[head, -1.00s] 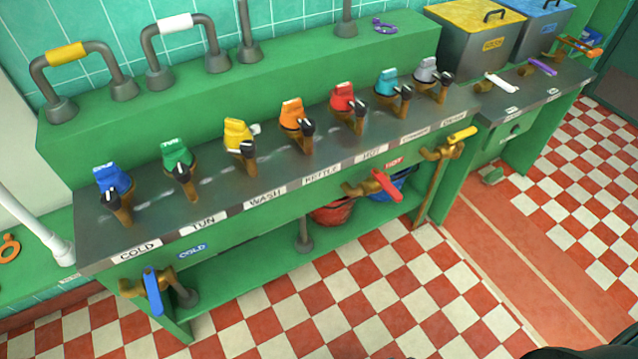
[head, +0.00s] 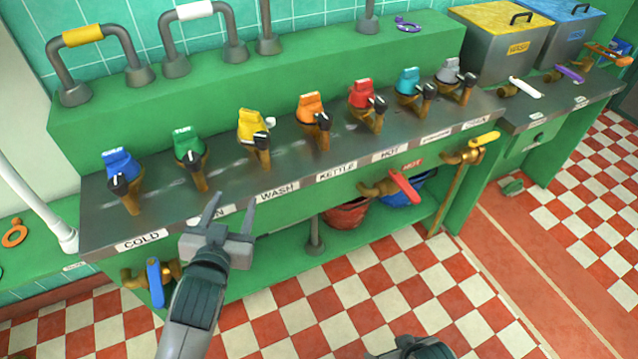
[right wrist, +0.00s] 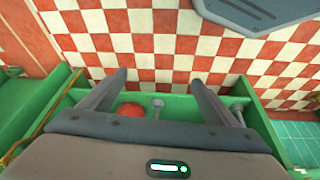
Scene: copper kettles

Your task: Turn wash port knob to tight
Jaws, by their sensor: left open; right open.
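The wash port (head: 252,126) is the yellow-topped one in the row on the grey counter, above the WASH label (head: 277,193). My right gripper (right wrist: 160,82) is open and empty in the right wrist view. Only a dark part of my right arm shows at the head view's bottom edge.
Blue (head: 122,165), green (head: 188,145) and orange (head: 312,110) ports flank the wash port closely. Blue (head: 155,283) and red (head: 404,186) lever taps jut from the front. A red bucket (head: 346,214) sits below. Pipe handles stand behind. The checkered floor is clear.

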